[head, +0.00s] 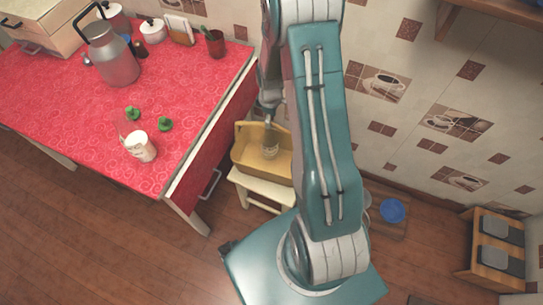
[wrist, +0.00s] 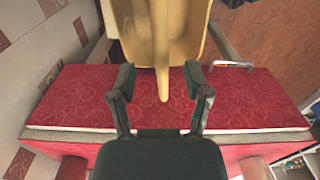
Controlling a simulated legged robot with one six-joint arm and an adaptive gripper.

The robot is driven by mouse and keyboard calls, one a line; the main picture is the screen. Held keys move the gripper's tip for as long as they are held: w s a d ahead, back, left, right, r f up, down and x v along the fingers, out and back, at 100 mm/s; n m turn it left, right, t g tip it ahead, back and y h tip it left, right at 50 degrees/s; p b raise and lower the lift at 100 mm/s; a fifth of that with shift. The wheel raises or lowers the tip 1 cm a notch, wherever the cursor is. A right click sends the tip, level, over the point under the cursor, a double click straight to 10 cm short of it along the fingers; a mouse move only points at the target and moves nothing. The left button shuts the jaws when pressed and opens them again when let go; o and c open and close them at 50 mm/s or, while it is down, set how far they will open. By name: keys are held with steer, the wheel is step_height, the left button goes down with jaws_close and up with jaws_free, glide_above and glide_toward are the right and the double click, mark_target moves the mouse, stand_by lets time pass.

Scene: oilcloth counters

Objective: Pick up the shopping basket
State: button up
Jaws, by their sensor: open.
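The shopping basket (head: 248,160) is tan-yellow and stands on a small cream stool, right of the red counter in the head view. My arm hides its right side. In the wrist view the basket (wrist: 205,42) fills the top middle, and a narrow yellow part of it, seemingly its handle, points down between my fingers. My gripper (wrist: 161,76) is open, one finger on each side of that part, with no clear contact. In the head view my gripper (head: 270,112) is over the basket, partly hidden by my arm.
The stool (head: 262,188) is close to the red oilcloth counter (head: 80,95). A milk can (head: 112,58), a white cup (head: 140,147) and green items (head: 165,125) stand on the counter. A blue bowl (head: 392,211) is on the floor at right. A wooden rack (head: 492,250) stands beyond it.

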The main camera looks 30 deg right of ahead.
mark_target(272, 123)
steer(key=shift+s+f, duration=0.15)
steer(key=shift+f, duration=1.4)
steer(key=shift+d, duration=0.1)
jaws_close()
steer(key=shift+r, duration=0.15)
